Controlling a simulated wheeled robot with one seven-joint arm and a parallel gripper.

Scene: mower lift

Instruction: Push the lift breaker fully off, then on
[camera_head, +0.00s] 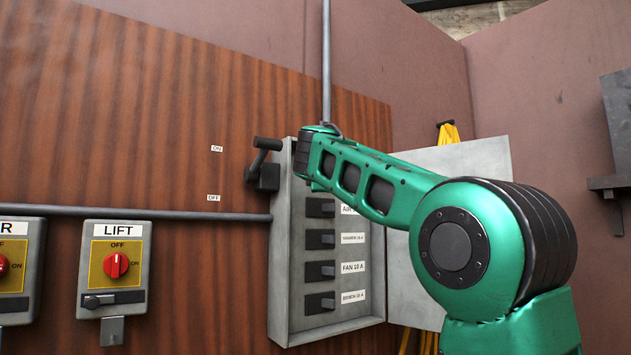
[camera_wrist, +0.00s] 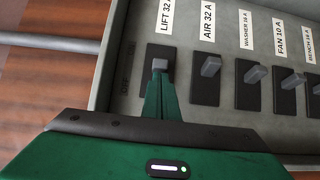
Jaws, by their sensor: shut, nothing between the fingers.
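The lift breaker (camera_wrist: 159,65) is the leftmost in the row in the wrist view, beside its "LIFT 32 A" label (camera_wrist: 166,15). Its small grey lever shows right at the tip of my gripper (camera_wrist: 159,82). My gripper's fingers are shut together with nothing held, and they cover the lower part of this breaker. I cannot tell whether they touch the lever or which way it is set. In the head view my arm hides the lift breaker and my gripper, at the top of the grey breaker box (camera_head: 283,300).
Close by are the AIR breaker (camera_wrist: 208,75), washer, fan and bench breakers. A lever switch (camera_head: 264,165) with ON and OFF labels is left of the box. A LIFT switch box (camera_head: 117,290) with a red knob is further left. The box door (camera_head: 470,160) stands open at right.

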